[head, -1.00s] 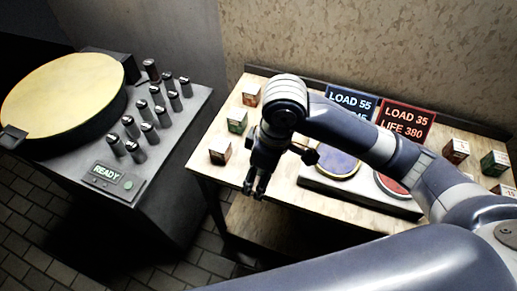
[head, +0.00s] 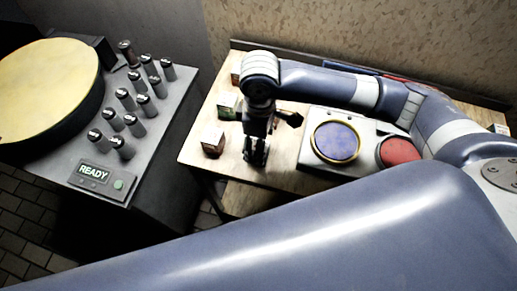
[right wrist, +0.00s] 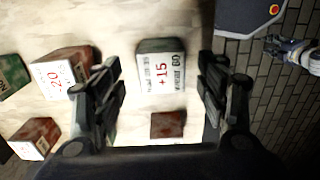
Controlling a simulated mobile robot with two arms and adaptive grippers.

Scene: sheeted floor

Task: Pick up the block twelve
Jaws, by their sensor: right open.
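My right gripper (head: 256,158) is open above the left part of the wooden table, pointing down. In the right wrist view its fingers (right wrist: 163,95) stand either side of a block marked +15 (right wrist: 161,68), with a small brown block face (right wrist: 168,124) nearer the gripper. Left of the fingers are a block marked 20 (right wrist: 60,75), a brown and white block (right wrist: 35,138) and a green block (right wrist: 12,75). In the head view a brown block (head: 213,141) and a green block (head: 227,105) sit left of the gripper. I cannot read twelve on any block.
A grey panel with a blue disc (head: 337,142) and a red disc (head: 401,152) lies right of the gripper. A console (head: 150,150) with several pegs, a READY display and a yellow drum (head: 45,85) stands left, across a gap.

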